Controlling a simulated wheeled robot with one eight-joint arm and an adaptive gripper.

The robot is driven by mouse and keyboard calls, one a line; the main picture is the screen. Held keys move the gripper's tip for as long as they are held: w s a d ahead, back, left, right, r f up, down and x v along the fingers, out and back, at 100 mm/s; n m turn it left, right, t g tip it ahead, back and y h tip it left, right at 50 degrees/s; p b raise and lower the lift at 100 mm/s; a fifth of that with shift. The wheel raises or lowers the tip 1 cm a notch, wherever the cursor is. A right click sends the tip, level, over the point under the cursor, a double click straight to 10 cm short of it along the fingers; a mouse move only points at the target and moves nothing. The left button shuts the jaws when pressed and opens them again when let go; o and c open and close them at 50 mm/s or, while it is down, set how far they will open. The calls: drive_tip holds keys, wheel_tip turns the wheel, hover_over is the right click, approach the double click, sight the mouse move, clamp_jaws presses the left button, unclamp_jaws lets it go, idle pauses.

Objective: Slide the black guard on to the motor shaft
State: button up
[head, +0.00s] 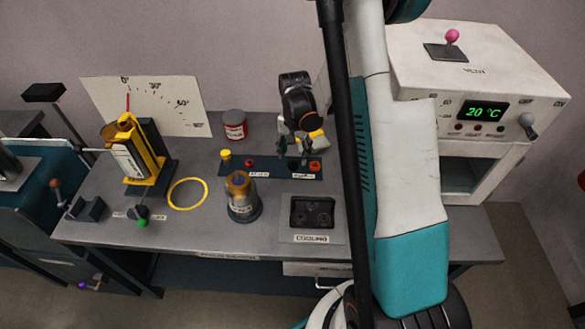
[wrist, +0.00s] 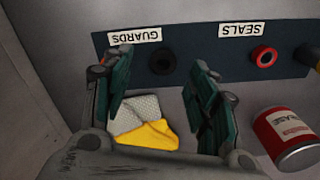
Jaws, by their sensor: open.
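The black guard (wrist: 162,61) sits on the dark blue strip under the GUARDS label (wrist: 134,37) in the wrist view. In the head view my gripper (head: 293,153) is over the strip's right part. In the wrist view my gripper (wrist: 163,78) has its green fingers spread and empty, with the guard showing beyond them, between the tips. A gap to the guard seems to remain, but its height is unclear. A metal cylinder with an amber top (head: 240,196) stands on the bench; I cannot tell whether it carries the motor shaft.
A red can (head: 235,125) stands behind the strip (head: 272,167). A yellow and grey cloth (wrist: 148,132) lies below the fingers. The strip also holds a red seal (wrist: 264,57) and an orange-red ring (head: 315,166). A yellow ring (head: 187,181) lies left; a white oven (head: 480,70) stands right.

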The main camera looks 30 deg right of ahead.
sight(293, 162)
drive_tip(key=shift+w+f+b, duration=0.25)
drive_tip(key=shift+f+b, duration=0.4)
drive_tip(key=shift+f, duration=0.8)
drive_tip(key=shift+w+f+b, duration=0.2)
drive_tip(key=shift+f+b, duration=0.4)
drive_tip(key=shift+f, duration=0.85)
drive_tip(key=shift+r, duration=0.1)
drive_tip(key=c, duration=0.9)
